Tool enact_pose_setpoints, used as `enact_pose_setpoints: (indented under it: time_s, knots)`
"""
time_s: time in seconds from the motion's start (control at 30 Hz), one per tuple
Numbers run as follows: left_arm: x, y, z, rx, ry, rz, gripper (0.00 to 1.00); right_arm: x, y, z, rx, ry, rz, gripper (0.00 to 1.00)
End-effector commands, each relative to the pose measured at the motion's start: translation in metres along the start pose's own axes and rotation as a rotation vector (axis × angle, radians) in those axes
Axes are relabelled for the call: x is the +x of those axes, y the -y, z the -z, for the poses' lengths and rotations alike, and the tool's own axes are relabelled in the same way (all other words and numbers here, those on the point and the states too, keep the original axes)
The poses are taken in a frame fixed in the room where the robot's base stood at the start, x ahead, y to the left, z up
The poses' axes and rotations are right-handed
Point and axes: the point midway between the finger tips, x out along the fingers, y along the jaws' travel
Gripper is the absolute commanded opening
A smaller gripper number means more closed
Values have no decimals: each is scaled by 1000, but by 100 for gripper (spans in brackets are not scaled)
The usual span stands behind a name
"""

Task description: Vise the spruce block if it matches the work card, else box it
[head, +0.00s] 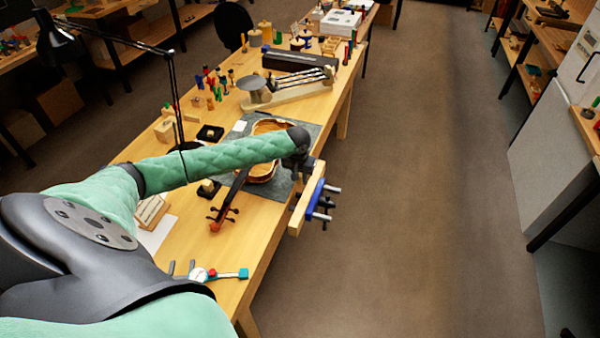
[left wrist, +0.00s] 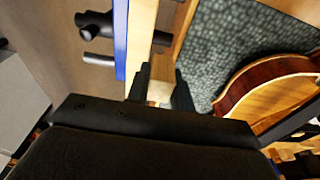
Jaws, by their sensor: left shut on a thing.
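My left gripper (left wrist: 163,82) is shut on a small pale block, the spruce block (left wrist: 160,93), which shows between the fingers in the left wrist view. The gripper is beside the vise (left wrist: 141,40), at its wooden jaws; I cannot tell whether the block touches them. In the head view the vise (head: 308,200), with wooden jaws and blue metal, is on the bench's right edge. My left wrist hides the fingers and block there. A white sheet (head: 158,235) lies on the bench; I cannot tell whether it is the work card. My right gripper is out of view.
A violin (head: 262,170) lies on a dark mat (head: 228,178) beside the vise, its scroll toward me. A dial gauge (head: 205,275) lies at the near end. Small black trays (head: 210,133) and several tools are farther back. The floor on the right is clear.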

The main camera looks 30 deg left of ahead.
Motion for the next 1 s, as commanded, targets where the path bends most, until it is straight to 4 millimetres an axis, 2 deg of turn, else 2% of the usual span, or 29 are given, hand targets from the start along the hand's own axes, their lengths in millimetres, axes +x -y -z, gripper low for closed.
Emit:
enact_pose_setpoints:
  time_s: [0.1, 0.3, 0.73, 1.0]
  knots:
    - [11, -1, -2, 0, 1, -1, 0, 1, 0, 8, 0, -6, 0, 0]
    - [20, 0, -4, -1, 1, -1, 0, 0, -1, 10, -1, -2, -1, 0]
    - [22, 0, -4, 0, 0, -1, 0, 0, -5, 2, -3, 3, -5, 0]
    - [21, 0, -4, 0, 0, -1, 0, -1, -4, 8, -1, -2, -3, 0]
